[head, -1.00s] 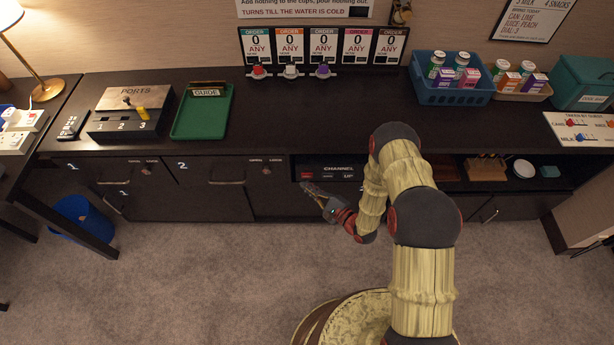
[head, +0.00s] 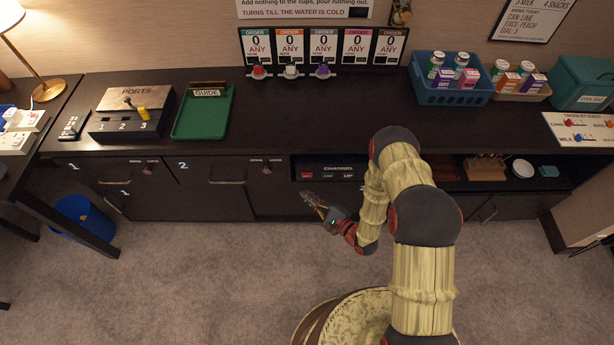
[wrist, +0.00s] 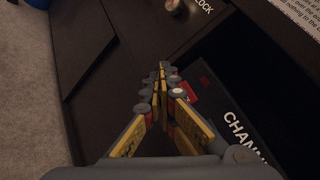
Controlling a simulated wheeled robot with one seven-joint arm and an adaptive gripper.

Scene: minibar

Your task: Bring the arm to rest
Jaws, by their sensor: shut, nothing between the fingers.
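My gripper (head: 312,203) hangs in front of the cabinet, just left of and below the open shelf bay with the CHANNEL box (head: 338,174). In the wrist view my gripper (wrist: 161,72) has its fingertips together with nothing between them. The CHANNEL box (wrist: 240,125) shows there to the right of and behind the fingers. My arm (head: 405,170) is bent at the elbow, over the front of the counter's right half. I cannot tell how far the fingertips are from the cabinet front.
The dark counter (head: 350,105) carries a green tray (head: 203,115), a PORTS box (head: 130,112), a blue basket (head: 452,92) and a teal bin (head: 583,85). Cabinet doors (head: 215,190) are at the left. A blue bin (head: 82,217) stands on the floor. The carpet (head: 190,280) in front is clear.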

